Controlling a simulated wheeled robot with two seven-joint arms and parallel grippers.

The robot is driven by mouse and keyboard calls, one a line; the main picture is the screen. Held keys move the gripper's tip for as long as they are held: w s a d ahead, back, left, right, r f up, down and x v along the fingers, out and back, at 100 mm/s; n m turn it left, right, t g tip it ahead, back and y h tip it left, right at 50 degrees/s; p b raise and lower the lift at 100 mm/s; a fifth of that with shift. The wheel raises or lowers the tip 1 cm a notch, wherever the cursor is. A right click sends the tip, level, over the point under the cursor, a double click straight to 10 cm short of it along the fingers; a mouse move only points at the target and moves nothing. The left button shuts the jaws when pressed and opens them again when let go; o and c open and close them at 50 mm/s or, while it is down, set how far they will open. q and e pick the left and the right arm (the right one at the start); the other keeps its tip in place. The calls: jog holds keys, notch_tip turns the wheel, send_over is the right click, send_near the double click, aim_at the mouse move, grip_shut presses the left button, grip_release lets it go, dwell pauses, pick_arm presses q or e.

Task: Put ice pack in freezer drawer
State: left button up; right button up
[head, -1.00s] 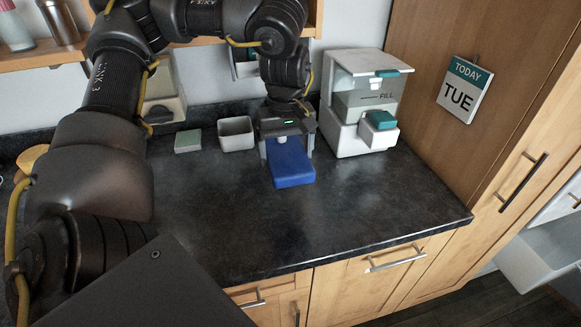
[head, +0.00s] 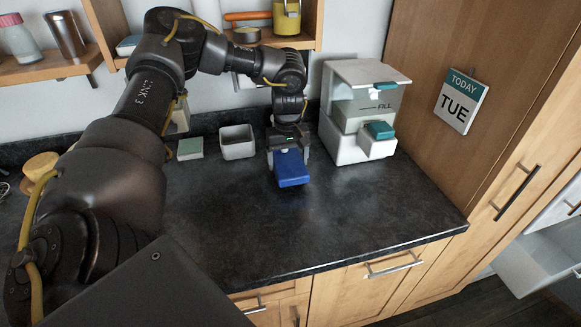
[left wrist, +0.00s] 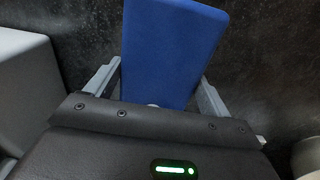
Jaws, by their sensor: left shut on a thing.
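The blue ice pack (head: 292,171) is in my left gripper (head: 289,156), over the dark counter in front of the small white bin and the dispenser. In the left wrist view the ice pack (left wrist: 172,45) sticks out between the two fingers of the left gripper (left wrist: 160,85), which is shut on it. I cannot tell whether the pack touches the counter. A white open drawer (head: 535,265), seemingly the freezer drawer, shows at the lower right edge, with most of it cut off. My right gripper is not in view.
A white dispenser (head: 345,108) marked FILL stands right of the gripper. A tall wooden cabinet (head: 500,90) rises between the dispenser and the drawer. The front of the counter (head: 330,225) is clear.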

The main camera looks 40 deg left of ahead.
aim_at(288, 160)
pick_arm(q)
jog(key=shift+f+p, duration=0.35)
jog(key=shift+f, duration=1)
jog(key=shift+d+f, duration=0.1)
jog(key=o, duration=1.2)
